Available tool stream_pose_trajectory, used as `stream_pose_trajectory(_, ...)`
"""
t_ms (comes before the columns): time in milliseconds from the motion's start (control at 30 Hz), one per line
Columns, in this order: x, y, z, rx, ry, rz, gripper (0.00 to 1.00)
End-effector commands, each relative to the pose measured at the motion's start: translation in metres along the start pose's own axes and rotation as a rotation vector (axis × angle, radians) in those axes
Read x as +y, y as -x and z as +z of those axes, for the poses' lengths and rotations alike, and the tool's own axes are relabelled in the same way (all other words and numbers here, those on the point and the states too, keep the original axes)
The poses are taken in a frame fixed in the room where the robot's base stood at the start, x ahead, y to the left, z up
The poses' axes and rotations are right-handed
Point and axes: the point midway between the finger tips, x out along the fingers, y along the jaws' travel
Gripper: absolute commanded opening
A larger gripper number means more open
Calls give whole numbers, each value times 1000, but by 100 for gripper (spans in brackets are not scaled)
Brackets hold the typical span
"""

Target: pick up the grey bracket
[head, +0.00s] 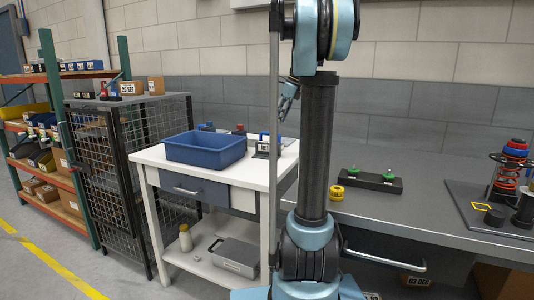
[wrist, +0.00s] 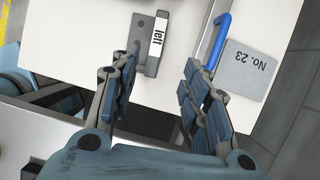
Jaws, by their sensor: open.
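A grey bracket (wrist: 145,31) with a white label reading "left" lies on the white table top (wrist: 85,40), seen in the wrist view. My gripper (wrist: 157,66) is open, with its two fingers apart. The bracket shows between and beyond the fingertips, nearer the left finger, and nothing is held. In the head view my gripper (head: 288,97) is partly hidden behind my arm, above the table. A small dark grey piece with a pale label (head: 262,150) stands on the table there, probably the bracket.
A blue handle-like bar (wrist: 219,42) and a grey plate marked "No. 23" (wrist: 249,70) lie right of the bracket. A blue bin (head: 205,149) takes up much of the white table. A grey workbench (head: 420,208) stands to the right.

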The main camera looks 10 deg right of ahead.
Motion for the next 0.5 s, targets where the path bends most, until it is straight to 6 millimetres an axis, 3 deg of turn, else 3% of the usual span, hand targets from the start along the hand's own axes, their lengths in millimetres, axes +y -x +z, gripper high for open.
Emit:
stream_pose_trajectory(300, 2, -58, 2, 1, 6, 2, 42)
stream_pose_trajectory(500, 3, -82, 4, 1, 8, 2, 42)
